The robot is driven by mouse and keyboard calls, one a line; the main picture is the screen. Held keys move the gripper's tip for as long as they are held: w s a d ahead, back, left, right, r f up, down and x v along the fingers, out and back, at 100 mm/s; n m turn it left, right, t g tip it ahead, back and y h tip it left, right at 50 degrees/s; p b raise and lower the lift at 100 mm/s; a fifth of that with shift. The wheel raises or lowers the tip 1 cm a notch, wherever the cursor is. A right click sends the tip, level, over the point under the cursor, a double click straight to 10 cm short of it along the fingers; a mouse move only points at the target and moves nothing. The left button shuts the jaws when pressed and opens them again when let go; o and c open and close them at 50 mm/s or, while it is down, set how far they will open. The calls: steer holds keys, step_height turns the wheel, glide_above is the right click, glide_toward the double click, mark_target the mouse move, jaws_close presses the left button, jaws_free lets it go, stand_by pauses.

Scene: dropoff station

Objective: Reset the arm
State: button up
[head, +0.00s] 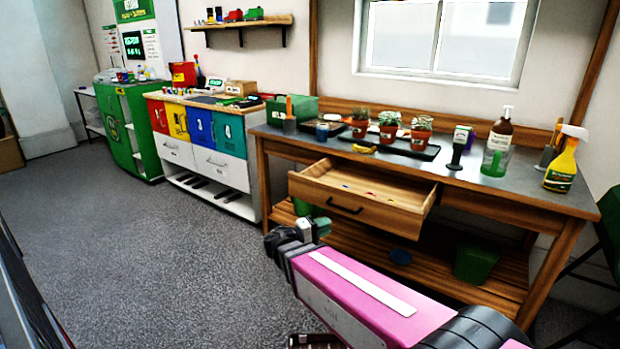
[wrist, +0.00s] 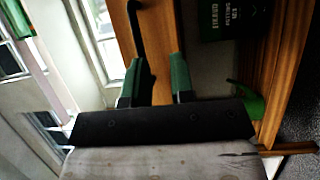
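My arm (head: 355,290), with a pink link, reaches in from the lower right of the head view. My gripper (head: 318,228) is at its far end, just in front of and below the open wooden drawer (head: 345,208) of the workbench. In the wrist view my gripper (wrist: 152,82) has two green fingers standing apart, with no object clearly held. The drawer's dark handle (wrist: 137,30) shows beyond and partly between the fingers. I cannot tell whether they touch it. A few small items lie inside the drawer.
Colored cabinets (head: 200,135) stand at left. The grey floor (head: 130,250) at left is clear.

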steer(key=s+d+f+m+g+y, duration=0.2)
steer(key=s+d+f+g+y, duration=0.1)
steer(key=d+f+y, duration=0.3)
steer(key=s+d+f+m+g+y, duration=0.3)
steer(key=d+f+g+y, duration=0.2)
steer(key=y, duration=0.5)
steer(key=shift+d+f+g, duration=0.3)
steer(key=shift+d+f, duration=0.7)
steer(key=shift+f, duration=0.75)
